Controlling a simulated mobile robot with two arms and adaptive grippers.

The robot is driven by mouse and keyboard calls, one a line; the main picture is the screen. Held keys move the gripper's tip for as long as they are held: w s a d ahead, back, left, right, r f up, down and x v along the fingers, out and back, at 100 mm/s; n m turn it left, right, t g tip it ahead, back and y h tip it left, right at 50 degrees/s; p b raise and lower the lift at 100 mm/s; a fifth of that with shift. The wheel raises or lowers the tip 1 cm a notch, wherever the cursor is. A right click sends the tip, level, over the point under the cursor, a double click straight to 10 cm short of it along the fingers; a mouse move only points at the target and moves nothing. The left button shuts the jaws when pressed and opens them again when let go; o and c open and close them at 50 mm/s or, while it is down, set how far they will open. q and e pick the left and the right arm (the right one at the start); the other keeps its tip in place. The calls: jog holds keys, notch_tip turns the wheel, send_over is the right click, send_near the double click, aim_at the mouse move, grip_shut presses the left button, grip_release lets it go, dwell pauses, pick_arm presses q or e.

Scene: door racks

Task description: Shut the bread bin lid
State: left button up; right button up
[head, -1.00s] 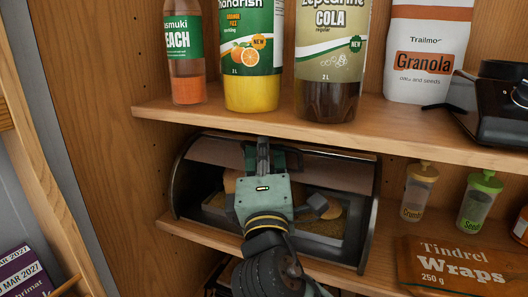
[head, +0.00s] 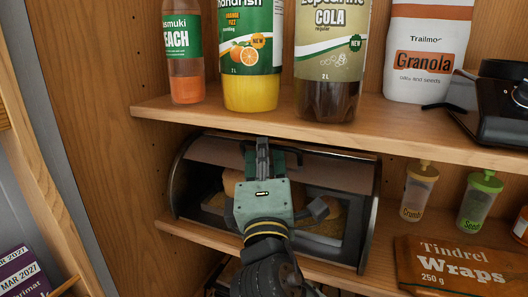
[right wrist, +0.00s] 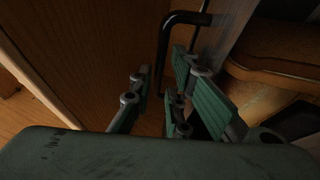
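The bread bin (head: 368,228) stands on the shelf below the bottles. Its brown lid (head: 342,173) is up near the top, and the front is open, with tan bread (head: 229,184) partly visible inside. My right gripper (head: 262,145) reaches up in front of the lid at its dark handle, hiding part of the lid and opening. In the right wrist view the handle (right wrist: 163,58) is a dark bent bar near the gap between my spread fingers (right wrist: 160,95). Whether the fingers touch it I cannot tell. My left gripper is not in view.
The shelf above (head: 215,120) is close over the bin and holds bottles (head: 250,60) and a granola bag (head: 425,55). A wooden side panel (head: 110,170) is at the left.

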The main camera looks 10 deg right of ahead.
jog(key=v, duration=1.1)
jog(key=shift+w, duration=0.1)
jog(key=w+r+m+g+h, duration=0.1)
jog(key=w+m+h, duration=0.1)
jog(key=w, duration=0.2)
jog(key=w+d+r+m+g+h, duration=0.1)
jog(key=w+m+h, duration=0.1)
jog(key=w+h, duration=0.1)
jog(key=w+d+r+m+g+h, duration=0.1)
jog(key=w+r+m+g+h, duration=0.1)
jog(key=w, duration=0.3)
jog(key=shift+w+d+h+p, duration=0.1)
jog(key=shift+w+h+p, duration=0.2)
jog(key=shift+p, duration=0.1)
jog(key=shift+r, duration=0.1)
jog(key=shift+d, duration=0.1)
jog(key=shift+c, duration=0.5)
